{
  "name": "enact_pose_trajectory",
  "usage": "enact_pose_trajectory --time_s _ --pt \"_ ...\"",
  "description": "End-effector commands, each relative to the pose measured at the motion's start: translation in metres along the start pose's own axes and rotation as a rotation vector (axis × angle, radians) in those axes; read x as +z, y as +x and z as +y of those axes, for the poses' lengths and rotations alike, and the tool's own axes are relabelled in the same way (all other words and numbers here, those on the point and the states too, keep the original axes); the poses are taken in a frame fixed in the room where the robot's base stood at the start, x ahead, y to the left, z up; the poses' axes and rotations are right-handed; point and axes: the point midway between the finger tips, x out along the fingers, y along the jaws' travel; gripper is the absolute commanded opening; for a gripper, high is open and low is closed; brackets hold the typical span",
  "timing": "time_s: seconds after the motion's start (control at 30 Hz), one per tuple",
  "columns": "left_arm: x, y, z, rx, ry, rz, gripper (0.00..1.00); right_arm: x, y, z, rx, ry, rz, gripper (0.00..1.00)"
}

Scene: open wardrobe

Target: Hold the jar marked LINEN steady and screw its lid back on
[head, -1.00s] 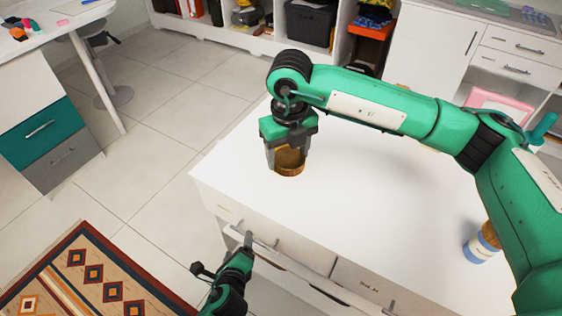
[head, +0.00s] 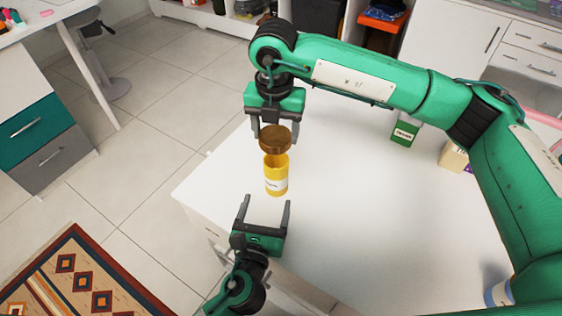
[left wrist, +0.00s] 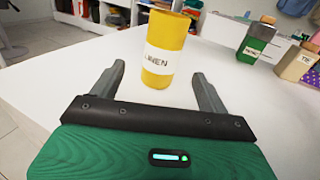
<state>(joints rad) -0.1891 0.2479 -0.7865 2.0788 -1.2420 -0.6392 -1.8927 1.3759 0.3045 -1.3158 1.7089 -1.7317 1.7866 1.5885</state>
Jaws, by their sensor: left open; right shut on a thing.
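The yellow jar (head: 276,180) stands upright on the white table top. Its white label reads LINEN in the left wrist view (left wrist: 163,62). My right gripper (head: 268,131) is shut on the brown lid (head: 275,139) and holds it just above the jar's mouth, slightly tilted; whether the two touch is hard to tell. My left gripper (head: 264,210) is open and empty on the near side of the jar. In the left wrist view its two fingers (left wrist: 160,85) point at the jar, which stands beyond and between their tips, not gripped.
A green labelled jar (head: 404,133) and a beige one (head: 453,157) stand farther right on the white table (head: 370,220). A blue-and-white jar (head: 498,293) is partly hidden by my right arm. The table around the LINEN jar is clear.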

Motion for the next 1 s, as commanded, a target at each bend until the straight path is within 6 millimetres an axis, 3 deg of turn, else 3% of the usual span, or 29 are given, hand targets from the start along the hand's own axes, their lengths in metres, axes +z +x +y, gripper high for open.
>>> enact_pose_trajectory --time_s 0.4,0.57,1.0 --pt "0.001 0.000 -0.004 -0.012 0.031 -0.009 0.77 0.000 0.000 0.000 0.000 0.001 0.000 0.42" --pt "0.001 0.010 -0.004 -0.011 0.030 -0.010 0.77 0.000 0.000 0.000 0.000 0.001 0.000 0.42" --pt "0.002 0.088 -0.005 -0.011 0.029 -0.010 0.77 0.000 0.000 0.000 0.000 0.001 0.000 0.42"
